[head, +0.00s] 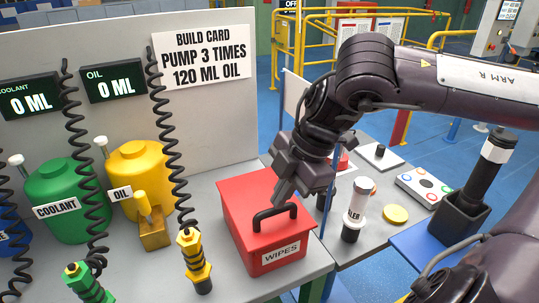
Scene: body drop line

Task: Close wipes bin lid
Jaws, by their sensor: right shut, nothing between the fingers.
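The red wipes bin (245,243) stands at the front right of the grey bench, with a white "WIPES" label on its front. Its red lid (238,195) looks down flat on the bin, and a black bar handle (275,213) stands on it near the front edge. My right gripper (284,197) is shut and empty, pointing down over the lid just behind the handle. I cannot tell whether the fingertips touch the lid. The gripper and wrist hide the lid's back right part. My left gripper is not in view.
Left of the bin are a yellow oil tank (140,165), a green coolant tank (65,190), coiled black hoses and a yellow-black nozzle (193,262). To the right, a white cylinder (357,205) and a yellow disc (396,214) stand on another table.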

